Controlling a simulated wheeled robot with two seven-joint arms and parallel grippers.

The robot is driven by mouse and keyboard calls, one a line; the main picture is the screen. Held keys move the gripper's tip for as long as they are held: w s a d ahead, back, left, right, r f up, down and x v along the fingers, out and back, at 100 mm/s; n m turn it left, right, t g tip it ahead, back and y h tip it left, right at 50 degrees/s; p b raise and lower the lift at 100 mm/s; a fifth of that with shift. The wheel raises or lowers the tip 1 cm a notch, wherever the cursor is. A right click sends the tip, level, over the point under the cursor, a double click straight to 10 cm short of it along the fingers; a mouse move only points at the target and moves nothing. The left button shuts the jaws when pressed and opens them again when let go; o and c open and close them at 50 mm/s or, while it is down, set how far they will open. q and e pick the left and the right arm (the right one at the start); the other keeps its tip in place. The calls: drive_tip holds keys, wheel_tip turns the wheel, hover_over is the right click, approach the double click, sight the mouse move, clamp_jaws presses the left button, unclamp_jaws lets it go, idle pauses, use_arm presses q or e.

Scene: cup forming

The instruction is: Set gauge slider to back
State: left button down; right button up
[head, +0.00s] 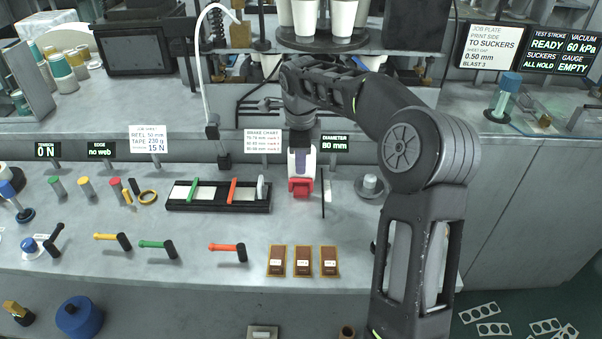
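I cannot tell for certain which part is the gauge slider. A thin dark upright bar (323,193) stands below the display reading DIAMETER 80 mm (335,143), just right of my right gripper (301,187). My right gripper points down at the bench, with a white body and a red part at its lower end. Whether the red part is a fingertip or a thing between the fingers is unclear, and the finger gap is hidden. A black-framed rail (192,207) with a green bar, a red bar and a pale disc (263,188) lies to its left. My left gripper is out of view.
Yellow (106,237), green (152,244) and orange (224,247) handles lie along the front. Three brown blocks (303,261) sit at the front edge. A grey round knob (370,187) stands to the right. The bench between the rail and the handles is mostly clear.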

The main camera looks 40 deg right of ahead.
sight(301, 181)
drive_tip(key=f, duration=0.4)
drive_tip(key=w+f+p, duration=0.1)
drive_tip(key=f, duration=0.1)
drive_tip(key=shift+d+f, duration=0.25)
drive_tip(key=shift+d, duration=0.1)
drive_tip(key=shift+c, duration=0.5)
clamp_jaws()
idle(0.6)
